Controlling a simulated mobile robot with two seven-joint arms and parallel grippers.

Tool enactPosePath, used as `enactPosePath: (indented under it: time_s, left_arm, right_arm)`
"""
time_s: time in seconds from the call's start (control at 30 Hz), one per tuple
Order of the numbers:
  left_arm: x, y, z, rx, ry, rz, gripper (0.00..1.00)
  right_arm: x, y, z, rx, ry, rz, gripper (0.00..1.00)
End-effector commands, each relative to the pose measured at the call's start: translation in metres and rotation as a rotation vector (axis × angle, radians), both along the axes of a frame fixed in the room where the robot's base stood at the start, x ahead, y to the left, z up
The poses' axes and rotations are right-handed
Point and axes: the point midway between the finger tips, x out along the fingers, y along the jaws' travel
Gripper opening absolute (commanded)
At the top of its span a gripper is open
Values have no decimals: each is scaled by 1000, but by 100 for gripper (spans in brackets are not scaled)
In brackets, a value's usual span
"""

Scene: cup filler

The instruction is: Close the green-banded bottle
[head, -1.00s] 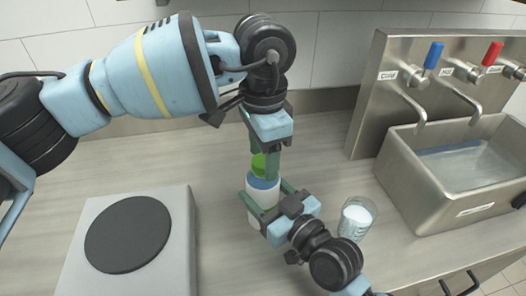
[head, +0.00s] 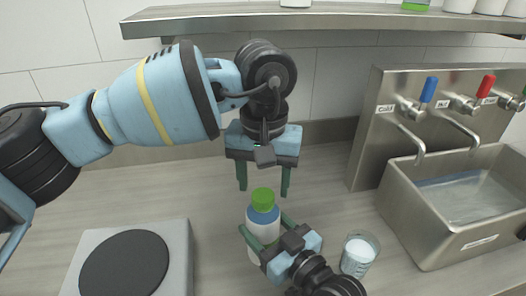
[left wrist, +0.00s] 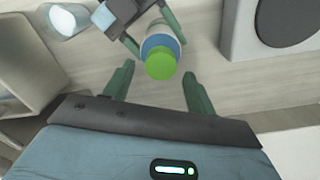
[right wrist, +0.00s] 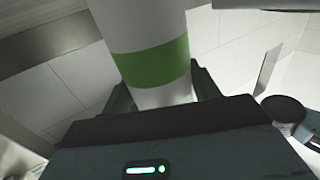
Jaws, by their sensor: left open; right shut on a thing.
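The bottle (head: 256,246) stands upright on the counter, white with a blue shoulder and a green cap (head: 263,199) on top. The right wrist view shows its green band (right wrist: 151,63). My right gripper (head: 263,233) is shut on the bottle's body. My left gripper (head: 263,189) is open and empty, its fingers pointing down just above and behind the cap. In the left wrist view the cap (left wrist: 161,64) lies just beyond the open fingers (left wrist: 156,80), clear of them. Whether the cap is fully tight cannot be told.
A glass of white contents (head: 358,257) stands close right of my right gripper. A hot plate (head: 124,265) is at the left. A sink (head: 445,235) with taps is at the right. A shelf (head: 330,18) runs above. The counter behind the bottle is clear.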

Motion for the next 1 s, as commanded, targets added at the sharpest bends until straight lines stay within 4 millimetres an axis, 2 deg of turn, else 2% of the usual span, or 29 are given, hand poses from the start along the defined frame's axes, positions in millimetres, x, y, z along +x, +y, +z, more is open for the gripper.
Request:
enactPosePath:
  time_s: [1.0]
  left_arm:
    - [0,0,31,-4,0,1665,56]
  right_arm:
    - [0,0,-1,0,1,0,0]
